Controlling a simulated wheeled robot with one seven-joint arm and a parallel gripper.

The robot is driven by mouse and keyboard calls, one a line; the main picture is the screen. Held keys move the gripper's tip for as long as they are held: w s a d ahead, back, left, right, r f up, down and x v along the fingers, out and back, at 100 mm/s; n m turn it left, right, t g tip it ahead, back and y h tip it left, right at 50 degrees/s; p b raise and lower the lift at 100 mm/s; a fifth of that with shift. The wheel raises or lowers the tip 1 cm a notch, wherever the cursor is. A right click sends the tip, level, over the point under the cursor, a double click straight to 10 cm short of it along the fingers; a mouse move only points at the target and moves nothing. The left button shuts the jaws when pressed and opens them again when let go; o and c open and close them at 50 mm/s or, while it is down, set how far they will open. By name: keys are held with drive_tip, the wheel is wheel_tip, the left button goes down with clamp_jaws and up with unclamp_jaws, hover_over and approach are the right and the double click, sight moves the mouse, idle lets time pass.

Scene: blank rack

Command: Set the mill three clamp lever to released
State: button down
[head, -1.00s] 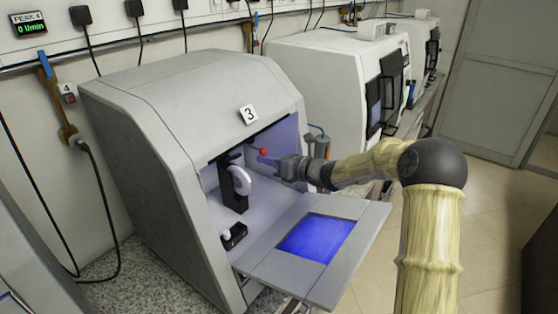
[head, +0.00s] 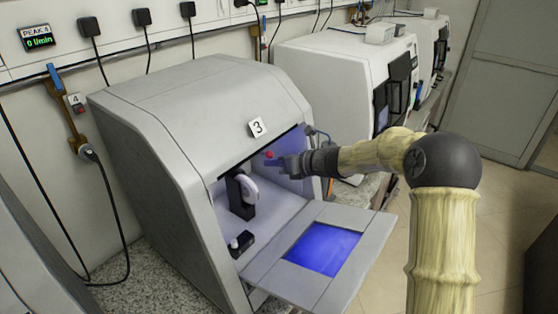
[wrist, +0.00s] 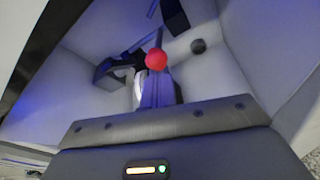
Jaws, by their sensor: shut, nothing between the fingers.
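Mill three (head: 200,130) is the grey machine with the "3" label (head: 257,127). Its front door is folded down, with a blue window in it. The clamp lever shows as a red ball knob (head: 269,155) inside the opening; its stem is mostly hidden in the head view. My gripper (head: 276,162) reaches into the opening from the right, shut and empty, with its tip close by the knob. In the wrist view the red knob (wrist: 156,59) appears just beyond the fingers (wrist: 157,88). I cannot tell whether they touch.
Inside the mill stand a white disc on a black holder (head: 242,194) and a small black block with a white knob (head: 240,243). The lowered door (head: 366,245) lies below my arm. Other white machines (head: 335,85) stand behind to the right.

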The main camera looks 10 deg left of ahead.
drive_tip(key=shift+r, duration=0.1)
drive_tip(key=b+v, duration=0.1)
drive_tip(key=v, duration=0.9)
drive_tip(key=shift+f, duration=0.25)
drive_tip(key=shift+d, duration=0.1)
